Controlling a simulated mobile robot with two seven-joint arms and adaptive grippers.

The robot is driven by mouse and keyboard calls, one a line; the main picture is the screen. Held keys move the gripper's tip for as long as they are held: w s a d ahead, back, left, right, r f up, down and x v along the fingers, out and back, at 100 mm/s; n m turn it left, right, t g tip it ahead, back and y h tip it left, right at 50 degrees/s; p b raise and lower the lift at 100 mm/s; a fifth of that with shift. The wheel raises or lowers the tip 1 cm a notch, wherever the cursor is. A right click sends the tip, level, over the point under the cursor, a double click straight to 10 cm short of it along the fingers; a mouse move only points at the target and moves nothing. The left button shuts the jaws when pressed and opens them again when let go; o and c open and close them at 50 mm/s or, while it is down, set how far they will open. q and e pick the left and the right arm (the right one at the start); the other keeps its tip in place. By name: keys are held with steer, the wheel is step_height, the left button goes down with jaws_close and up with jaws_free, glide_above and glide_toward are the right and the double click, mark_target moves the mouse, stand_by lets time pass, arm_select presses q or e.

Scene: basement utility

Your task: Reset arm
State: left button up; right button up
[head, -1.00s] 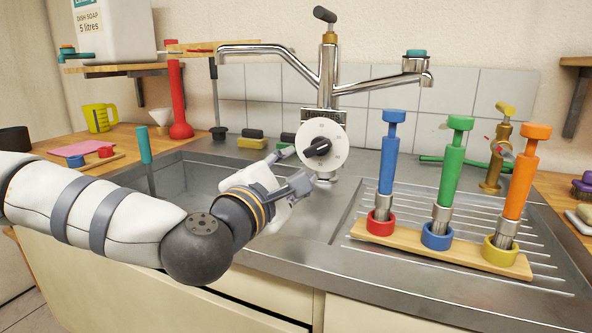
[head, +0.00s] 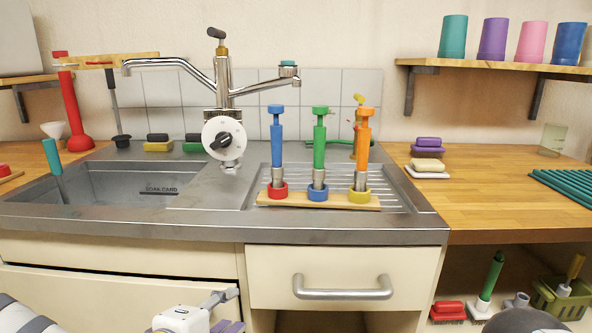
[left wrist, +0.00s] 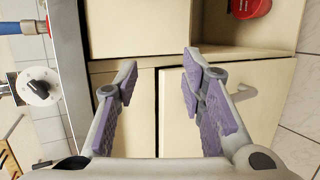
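My left gripper (head: 226,311) is low in the head view, in front of the cream cabinet and below the counter edge. In the left wrist view my left gripper (left wrist: 160,70) has its purple-padded fingers wide apart with nothing between them. The cabinet front (left wrist: 165,105) shows behind the fingers. Part of my left arm shows at the bottom left of the head view. My right gripper does not show in either view.
The steel sink (head: 110,185) has a tap (head: 222,72) and white dial (head: 222,138) behind it. A drawer handle (head: 342,288) juts out. The wooden counter (head: 480,195) is partly clear.

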arm_select(q)
steer(key=s+f+m+g+p, duration=0.1)
steer(key=s+f+m+g, duration=0.3)
steer(key=s+f, duration=0.5)
steer(key=s+f+m+g+p, duration=0.1)
steer(key=s+f+m+g, duration=0.4)
steer(key=s, duration=0.6)
steer(key=s+a+f+m+g+y, duration=0.1)
steer(key=s+a+m, duration=0.1)
steer(key=s, duration=0.5)
steer(key=s+a+f+m+g+y+p, duration=0.1)
steer(key=s+a+f+m+g, duration=0.1)
steer(key=s+a, duration=0.3)
steer(key=s+a+f+m+g+y, duration=0.1)
steer(key=s+a, duration=0.3)
steer(key=s, duration=0.6)
steer(key=shift+s+f+m+g+y+p, duration=0.15)
steer(key=shift+f+m+g+y+p, duration=0.25)
steer(key=shift+f+m+g, duration=0.3)
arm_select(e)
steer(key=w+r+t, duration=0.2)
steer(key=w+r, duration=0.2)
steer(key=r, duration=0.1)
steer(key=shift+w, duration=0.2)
arm_select(q)
steer(key=shift+a+r, duration=0.1)
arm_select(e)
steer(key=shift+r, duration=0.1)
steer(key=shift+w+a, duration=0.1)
